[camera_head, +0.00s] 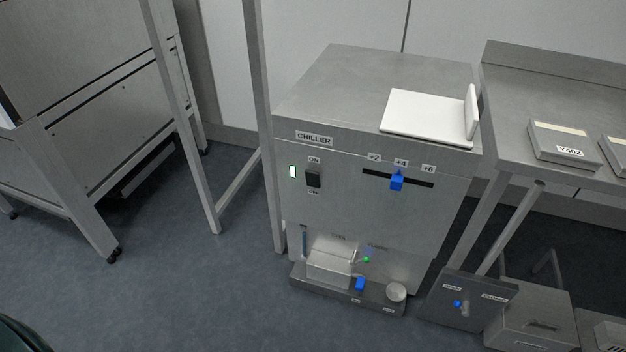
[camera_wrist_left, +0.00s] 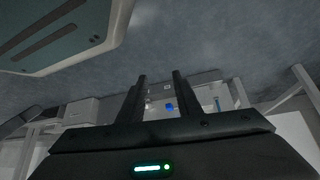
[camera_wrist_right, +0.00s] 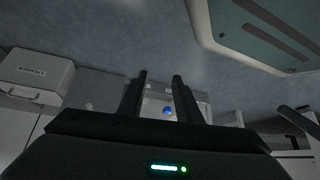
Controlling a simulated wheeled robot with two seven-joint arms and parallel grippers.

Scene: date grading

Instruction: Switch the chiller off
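The chiller (camera_head: 345,222) is a grey metal cabinet in the middle of the head view, with a CHILLER label on its front. Its black rocker switch (camera_head: 313,179) sits between an ON mark above and a lower mark too small to read. My right gripper (camera_wrist_right: 160,78) is likewise open and empty. Neither gripper shows in the head view.
A white L-shaped holder (camera_head: 428,115) lies on the chiller's top. A low unit (camera_head: 335,292) with a blue knob stands at its foot. Metal frame posts (camera_head: 262,120) rise at its left. A bench (camera_head: 510,130) with labelled boxes stands right. Floor in front is clear.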

